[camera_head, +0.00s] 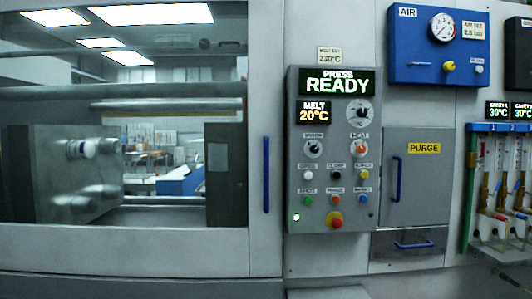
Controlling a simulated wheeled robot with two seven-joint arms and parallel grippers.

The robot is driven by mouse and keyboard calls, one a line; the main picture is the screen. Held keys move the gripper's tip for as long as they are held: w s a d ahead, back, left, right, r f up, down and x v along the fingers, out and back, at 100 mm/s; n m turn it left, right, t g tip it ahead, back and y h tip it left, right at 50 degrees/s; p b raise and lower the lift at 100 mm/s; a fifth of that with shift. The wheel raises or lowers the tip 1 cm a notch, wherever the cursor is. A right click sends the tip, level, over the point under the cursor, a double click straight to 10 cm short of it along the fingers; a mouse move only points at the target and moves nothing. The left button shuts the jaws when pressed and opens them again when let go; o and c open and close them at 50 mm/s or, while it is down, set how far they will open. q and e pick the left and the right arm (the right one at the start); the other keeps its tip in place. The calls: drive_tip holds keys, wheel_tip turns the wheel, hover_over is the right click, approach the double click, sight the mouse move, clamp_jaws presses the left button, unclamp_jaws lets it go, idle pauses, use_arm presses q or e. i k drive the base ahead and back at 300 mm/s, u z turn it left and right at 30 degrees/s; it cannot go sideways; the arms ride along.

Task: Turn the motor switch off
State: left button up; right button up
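The grey control panel (334,205) stands in the middle of the view, upright on the machine front. A rotary switch (313,148) sits at its left, under a small blurred label that may read MOTOR. Its pointer position is too small to tell. A second rotary switch (360,146) marked HEAT, with an orange-red part, is to its right. The display (336,81) reads PRESS READY, and a smaller one (314,111) reads MELT 20°C. A green lamp (296,217) glows at the lower left. Neither of my grippers is in view.
Several push buttons and a red emergency stop (335,220) sit below the switches. A dial (359,111) is above HEAT. A blue door handle (266,175) is left, the PURGE door (417,190) right, the blue AIR box (438,48) upper right. The panel front looks unobstructed.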

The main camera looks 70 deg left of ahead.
sight(314, 149)
drive_tip(key=u, duration=2.8)
drive_tip(key=i, duration=1)
drive_tip(key=u, duration=0.55)
drive_tip(key=i, duration=1)
drive_tip(key=z, duration=0.6)
